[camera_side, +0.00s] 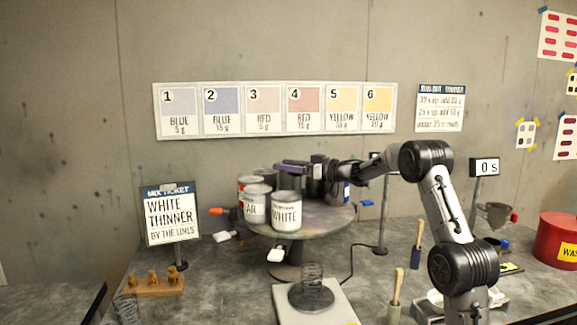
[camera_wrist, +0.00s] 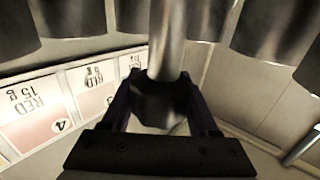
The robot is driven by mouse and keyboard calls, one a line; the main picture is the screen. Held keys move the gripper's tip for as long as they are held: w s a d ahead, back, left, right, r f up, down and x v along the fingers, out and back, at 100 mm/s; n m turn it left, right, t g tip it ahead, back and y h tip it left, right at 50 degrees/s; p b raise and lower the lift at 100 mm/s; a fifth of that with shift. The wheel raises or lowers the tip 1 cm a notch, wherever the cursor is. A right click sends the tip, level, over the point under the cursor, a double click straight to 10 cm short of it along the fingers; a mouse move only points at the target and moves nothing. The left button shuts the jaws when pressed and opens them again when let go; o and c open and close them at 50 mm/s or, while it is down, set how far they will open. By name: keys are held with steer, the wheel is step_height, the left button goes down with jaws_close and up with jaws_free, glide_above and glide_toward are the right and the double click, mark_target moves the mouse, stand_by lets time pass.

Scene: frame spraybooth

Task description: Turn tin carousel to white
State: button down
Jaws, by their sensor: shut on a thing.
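The tin carousel (camera_side: 320,222) is a round grey turntable on a stand with several tins around its rim. The tin labelled WHITE (camera_side: 286,214) stands at its front, facing the side camera. A tin with a partly hidden label ending in AR (camera_side: 253,205) stands left of it, and a red-marked tin is behind that. My gripper (camera_side: 291,165) is above the tins at the carousel's middle. In the wrist view, its dark purple fingers (camera_wrist: 166,100) are on either side of the metal centre post (camera_wrist: 168,45), shut on its top. Tins at the back are partly hidden by my arm.
Coloured tabs stick out around the carousel rim, a white one (camera_side: 276,255) at the front. A scale (camera_side: 313,308) with a cup stands in front. A ticket stand reading WHITE THINNER (camera_side: 171,216) is at left, a 0 s timer (camera_side: 484,167) at right.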

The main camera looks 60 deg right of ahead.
steer(key=shift+s+a+n+g+y, duration=0.15)
steer(key=shift+n+g+y, duration=0.2)
steer(key=shift+n+y, duration=0.6)
steer(key=shift+a+n+g+y, duration=0.25)
steer(key=shift+n+y, duration=0.25)
steer(key=shift+y, duration=0.75)
steer(key=shift+s+a+n+g+y, duration=0.1)
steer(key=shift+n+g+y, duration=0.3)
steer(key=shift+n+y, duration=0.55)
steer(key=shift+r+y, duration=0.1)
steer(key=shift+y, duration=0.15)
steer(key=shift+c, duration=0.8)
jaws_free()
steer(key=v, duration=1.3)
steer(key=shift+s+d, duration=0.2)
steer(key=shift+s, duration=0.1)
